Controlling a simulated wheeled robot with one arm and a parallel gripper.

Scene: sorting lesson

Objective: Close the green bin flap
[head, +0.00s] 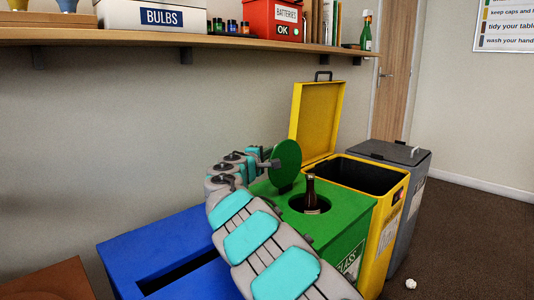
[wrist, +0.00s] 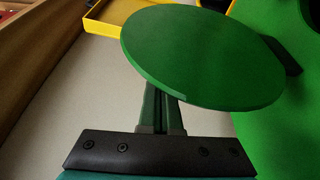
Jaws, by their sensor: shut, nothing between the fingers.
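The green bin (head: 345,222) has a round opening in its top, with a brown bottle (head: 310,190) standing in it and its neck sticking out. The round green flap (head: 287,163) stands raised at the opening's back left edge. It fills the middle of the wrist view (wrist: 205,55), with a dark hinge piece (wrist: 284,56) at its right. My gripper (head: 273,163) is shut and empty at the flap's left side, away from the opening. In the wrist view my fingers (wrist: 164,112) reach to the flap's near edge, which hides their tips; I cannot tell if they touch.
A blue bin (head: 125,262) with a slot stands left of the green bin. A yellow bin (head: 398,203) with its lid (head: 317,115) up and a closed grey bin (head: 410,155) stand right. A shelf (head: 200,38) runs above. A crumpled white ball (head: 411,284) lies on the floor.

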